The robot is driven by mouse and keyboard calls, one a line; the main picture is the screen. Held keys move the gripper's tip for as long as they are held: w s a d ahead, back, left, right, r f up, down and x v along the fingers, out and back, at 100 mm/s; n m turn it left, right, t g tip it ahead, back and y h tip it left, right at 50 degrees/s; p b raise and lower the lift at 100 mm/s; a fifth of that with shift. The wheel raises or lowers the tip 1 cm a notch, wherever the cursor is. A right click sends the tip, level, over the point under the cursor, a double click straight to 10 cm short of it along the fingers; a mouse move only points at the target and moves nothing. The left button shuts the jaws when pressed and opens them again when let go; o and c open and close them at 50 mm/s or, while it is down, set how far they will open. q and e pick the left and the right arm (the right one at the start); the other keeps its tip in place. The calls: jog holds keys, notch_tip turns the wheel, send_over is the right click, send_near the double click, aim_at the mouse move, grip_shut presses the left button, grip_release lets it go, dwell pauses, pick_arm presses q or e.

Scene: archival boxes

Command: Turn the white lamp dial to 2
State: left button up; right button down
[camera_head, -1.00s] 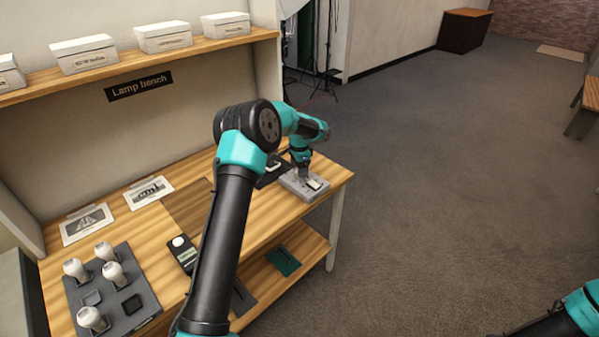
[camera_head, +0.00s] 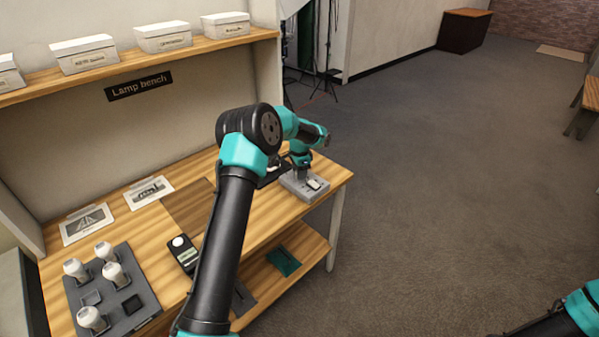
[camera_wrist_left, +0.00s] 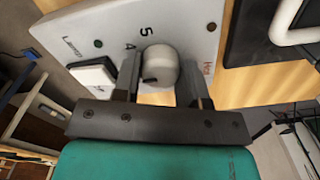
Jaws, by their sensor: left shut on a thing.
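The lamp dial (camera_wrist_left: 160,66) is a pale, round knob on a grey control panel (camera_wrist_left: 190,22) in the left wrist view. A dark mark shows on its near side. My left gripper (camera_wrist_left: 162,88) has one finger on each side of the dial and is shut on it. Printed marks lie around the dial, partly hidden by the fingers; I cannot tell its setting. In the head view the panel (camera_head: 292,186) sits at the bench's right end, with my left gripper (camera_head: 302,172) over it, hiding the dial. My right gripper is out of view.
A white rocker switch (camera_wrist_left: 95,76) sits beside the dial on the panel. A dark tray (camera_head: 145,315) with several white bulbs and a handheld meter (camera_head: 184,254) lie on the bench to the left. Open floor (camera_head: 450,190) lies to the right.

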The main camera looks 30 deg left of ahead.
pick_arm(q)
jog(key=shift+n, duration=0.3)
jog(key=shift+c, duration=0.2)
jog(key=n, duration=0.3)
jog(key=shift+n, duration=2.1)
jog(key=o, duration=0.9)
notch_tip(320, 180, up, 18)
jog(key=shift+f, duration=0.25)
